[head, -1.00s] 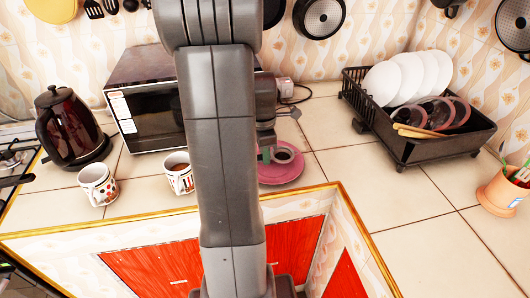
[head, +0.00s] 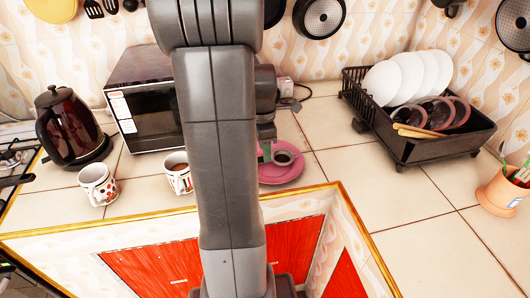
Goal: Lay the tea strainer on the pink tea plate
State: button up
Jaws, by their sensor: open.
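The pink tea plate (head: 290,176) lies on the tiled counter, just right of my arm; its left part is hidden. A small round grey piece with a dark middle, which looks like the tea strainer (head: 284,158), is over the plate and appears to rest on it. Its left side is hidden, so I cannot tell its full shape. My gripper (head: 266,152) is open, pointing down at the left edge of the plate beside the strainer. My own arm hides much of it.
Two patterned mugs (head: 98,184) (head: 179,175) stand left of my arm. A kettle (head: 70,128) and a microwave (head: 145,115) stand behind them. A black dish rack (head: 440,147) with plates is at the right. Bare counter (head: 335,165) lies between plate and rack.

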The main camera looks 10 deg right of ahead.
notch_tip(320, 180, up, 10)
jog(key=shift+a, duration=0.2)
dwell(2.5)
jog(key=f, duration=0.9)
jog(key=f+b, duration=0.1)
jog(key=f, duration=0.3)
jog(key=shift+d+f, duration=0.2)
jog(key=shift+d, duration=0.05)
jog(key=shift+r+p, duration=0.4)
jog(key=shift+r, duration=0.35)
